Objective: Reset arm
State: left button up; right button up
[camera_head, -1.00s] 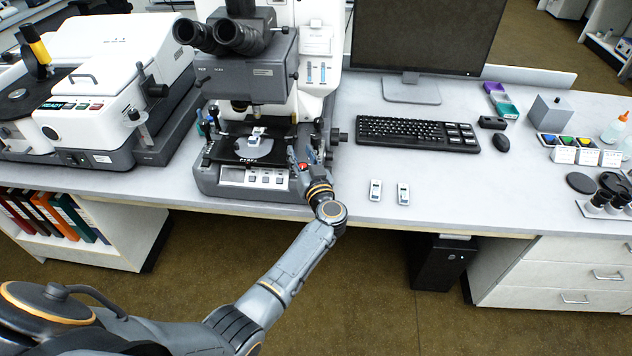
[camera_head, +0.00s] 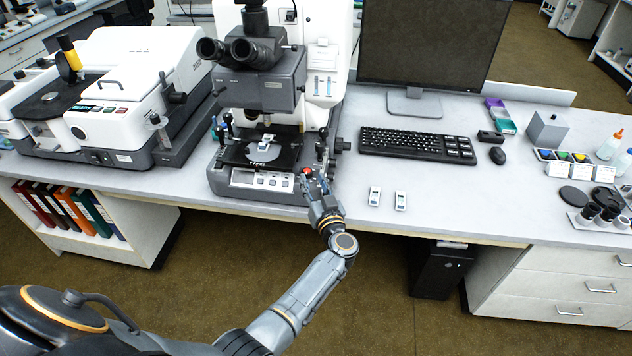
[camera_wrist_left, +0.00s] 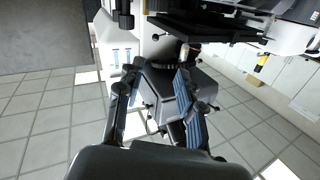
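My left gripper (camera_head: 314,182) is at the right front corner of the infrared microscope (camera_head: 262,85), close to its base near a red button. In the left wrist view the gripper's two fingers (camera_wrist_left: 158,92) stand apart, with a gap and nothing held between them. The dark microscope body shows beyond the fingertips. A small white sample piece (camera_head: 265,142) lies on the microscope stage (camera_head: 240,155). My right gripper is not in view.
Two small white pieces, one on the left (camera_head: 374,196) and one on the right (camera_head: 401,200), lie on the bench (camera_head: 450,205). Behind them are a keyboard (camera_head: 415,144), mouse (camera_head: 497,155) and monitor (camera_head: 425,45). A white instrument (camera_head: 115,100) stands left. Bench front right of my gripper is fairly clear.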

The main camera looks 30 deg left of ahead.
pick_arm(q)
jog(key=s+d+f+m+g+h, duration=0.1)
jog(key=s+d+f+m+h, duration=0.4)
jog(key=f, duration=0.6)
jog(key=s+d+f+m+h, duration=0.1)
jog(key=s+d+f+h, duration=0.15)
jog(key=s+f, duration=0.65)
jog(key=s+d+f+m+g+h, duration=0.1)
jog(key=s+d+f+m+h, duration=0.3)
jog(key=f, duration=0.8)
jog(key=s+a+f+g, duration=0.2)
jog(key=s+f, duration=0.3)
jog(key=s, duration=0.7)
jog(key=s+a+f+n+g, duration=0.1)
jog(key=s+f+g, duration=0.4)
jog(key=s, duration=0.8)
jog(key=s+a+f+g, duration=0.2)
jog(key=s+f, duration=0.3)
jog(key=s, duration=0.8)
jog(key=shift+a+g, duration=0.3)
jog(key=shift+g, duration=0.4)
jog(key=shift+f+h, duration=0.1)
jog(key=shift+h, duration=0.15)
